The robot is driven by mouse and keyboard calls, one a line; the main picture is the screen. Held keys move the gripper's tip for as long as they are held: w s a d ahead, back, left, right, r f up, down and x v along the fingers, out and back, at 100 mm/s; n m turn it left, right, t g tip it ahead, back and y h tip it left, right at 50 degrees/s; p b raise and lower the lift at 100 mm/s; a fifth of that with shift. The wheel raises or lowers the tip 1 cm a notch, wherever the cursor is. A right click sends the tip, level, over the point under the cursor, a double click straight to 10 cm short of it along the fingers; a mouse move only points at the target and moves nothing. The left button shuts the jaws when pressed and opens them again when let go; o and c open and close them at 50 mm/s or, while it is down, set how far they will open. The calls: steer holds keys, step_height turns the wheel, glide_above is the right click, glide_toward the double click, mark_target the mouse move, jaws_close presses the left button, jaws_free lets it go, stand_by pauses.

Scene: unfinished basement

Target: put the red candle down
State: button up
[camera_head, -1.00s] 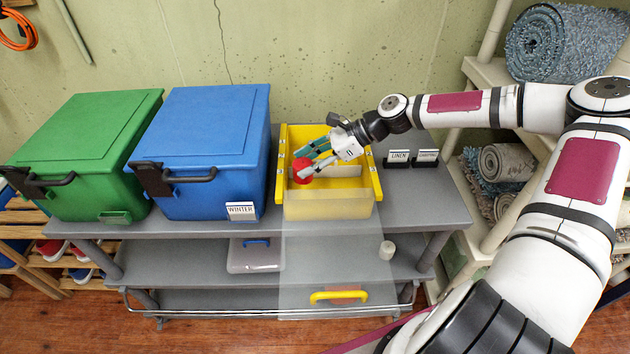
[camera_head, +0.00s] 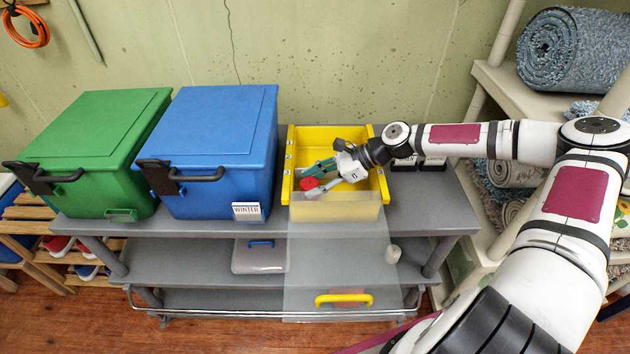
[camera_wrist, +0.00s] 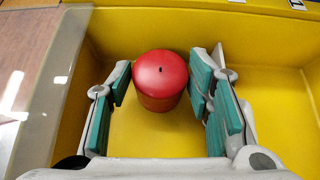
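The red candle (camera_head: 309,184) is a short round cylinder with a dark wick, inside the yellow bin (camera_head: 288,172) on the grey shelf top.
The blue box (camera_head: 222,150), labelled WINTER, and the green box (camera_head: 95,150) stand left of the bin. A clear panel (camera_head: 335,265) hangs below the bin's front. Rolled rugs (camera_head: 575,48) fill the right rack.

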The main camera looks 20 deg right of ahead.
steer(key=shift+r, duration=0.15)
steer(key=v, duration=1.2)
stand_by(0.3)
